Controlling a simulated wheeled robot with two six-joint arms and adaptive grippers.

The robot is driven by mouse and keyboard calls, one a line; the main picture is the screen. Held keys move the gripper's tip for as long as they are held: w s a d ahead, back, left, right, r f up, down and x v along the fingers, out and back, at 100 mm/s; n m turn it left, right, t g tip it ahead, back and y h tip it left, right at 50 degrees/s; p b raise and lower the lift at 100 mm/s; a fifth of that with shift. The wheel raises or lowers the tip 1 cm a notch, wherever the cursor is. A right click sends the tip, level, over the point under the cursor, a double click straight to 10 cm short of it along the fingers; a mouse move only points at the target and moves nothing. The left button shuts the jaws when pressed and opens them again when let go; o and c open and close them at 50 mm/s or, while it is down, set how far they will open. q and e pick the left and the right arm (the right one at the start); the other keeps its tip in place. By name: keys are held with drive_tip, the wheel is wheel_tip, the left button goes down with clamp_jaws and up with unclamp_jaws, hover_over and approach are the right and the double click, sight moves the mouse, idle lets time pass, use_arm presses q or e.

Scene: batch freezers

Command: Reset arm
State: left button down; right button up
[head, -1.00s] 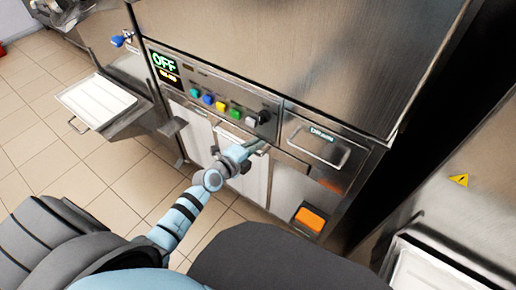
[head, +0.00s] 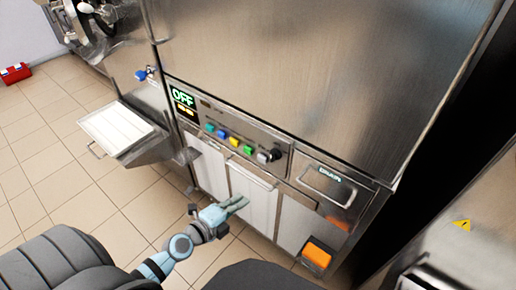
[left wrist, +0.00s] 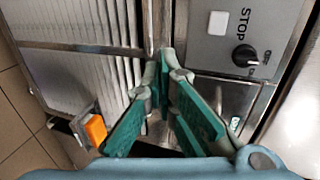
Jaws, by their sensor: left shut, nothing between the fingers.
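My left gripper (head: 238,204) is in front of the lower white panels of the steel batch freezer (head: 300,60) in the head view. It is below the row of coloured buttons and apart from them. Its green fingers (left wrist: 165,90) show in the left wrist view, shut and empty, with the freezer front behind them. The freezer display (head: 184,97) reads OFF. A black knob (left wrist: 245,55) and the word STOP show at the upper right of the left wrist view. My right gripper is not in view.
A white tray (head: 116,127) on a steel shelf juts out at the left of the freezer. A drawer with a handle (head: 326,185) and an orange block (head: 317,255) are at its lower right. Another steel unit (head: 480,200) stands at the right.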

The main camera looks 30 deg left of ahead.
use_arm(q)
drive_tip(key=s+a+f+n+g+y+p, duration=0.1)
drive_tip(key=s+a+f+n+g+y, duration=0.2)
drive_tip(key=s+f+n, duration=0.5)
drive_tip(key=s+a+f+n+g+y+p, duration=0.1)
drive_tip(key=s+a+f+n+g+y, duration=0.15)
drive_tip(key=s+a+f, duration=0.55)
drive_tip(key=s+d+f+n+g+h+p, duration=0.1)
drive_tip(key=s+d+f+n+g, duration=0.3)
drive_tip(key=s, duration=0.5)
drive_tip(key=s+d+f+n+g+h+p, duration=0.1)
drive_tip(key=s+d+f+n+g+p, duration=0.2)
drive_tip(key=s+d+f+n, duration=0.2)
drive_tip(key=s+d+f, duration=0.1)
drive_tip(key=s+d, duration=0.2)
drive_tip(key=s, duration=0.2)
drive_tip(key=shift+f+g, duration=0.25)
drive_tip(key=shift+g, duration=0.1)
drive_tip(key=shift+s+h, duration=0.1)
drive_tip(key=shift+h, duration=0.15)
